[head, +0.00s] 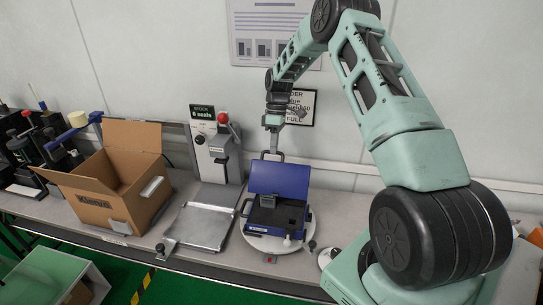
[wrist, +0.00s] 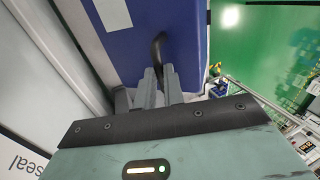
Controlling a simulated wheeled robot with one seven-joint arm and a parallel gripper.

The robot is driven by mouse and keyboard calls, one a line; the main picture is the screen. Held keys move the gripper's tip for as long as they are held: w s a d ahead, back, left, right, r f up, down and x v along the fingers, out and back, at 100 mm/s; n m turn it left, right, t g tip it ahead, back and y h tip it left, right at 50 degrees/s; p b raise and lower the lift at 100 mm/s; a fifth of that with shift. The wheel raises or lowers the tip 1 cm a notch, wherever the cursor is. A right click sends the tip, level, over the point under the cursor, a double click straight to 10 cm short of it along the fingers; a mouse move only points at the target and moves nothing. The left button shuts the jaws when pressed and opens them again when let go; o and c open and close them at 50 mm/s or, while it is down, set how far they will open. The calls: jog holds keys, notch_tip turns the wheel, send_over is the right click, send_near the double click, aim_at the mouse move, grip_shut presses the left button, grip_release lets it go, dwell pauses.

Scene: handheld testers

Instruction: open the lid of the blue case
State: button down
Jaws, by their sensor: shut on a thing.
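The blue case (head: 265,218) sits on a round white plate on the bench. Its blue lid (head: 279,181) stands raised and tilted back, and the dark inside with a black block shows below it. My gripper (head: 272,155) is at the lid's top edge. In the wrist view the lid (wrist: 150,20) fills the upper middle, with a pale label. My gripper's fingers (wrist: 160,82) are shut on a black curved handle (wrist: 158,48) on the lid. The exact contact is partly hidden by the fingers.
A press stand (head: 213,155) with a red knob and a metal plate (head: 197,225) is left of the case. An open cardboard box (head: 95,200) is further left. The round plate's rim (head: 308,232) shows at the right. The wall is close behind.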

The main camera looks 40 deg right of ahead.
jog(key=shift+w+d+f+b, duration=0.2)
jog(key=shift+w+d+f, duration=0.25)
jog(key=shift+d, duration=0.2)
jog(key=shift+w+d+f+b, duration=0.15)
jog(key=shift+w+d+f, duration=0.3)
jog(key=shift+d, duration=0.2)
jog(key=c, duration=1.5)
grip_release()
jog(key=shift+w, duration=0.1)
jog(key=shift+r, duration=0.2)
notch_tip(320, 180, up, 10)
jog(key=b, duration=0.3)
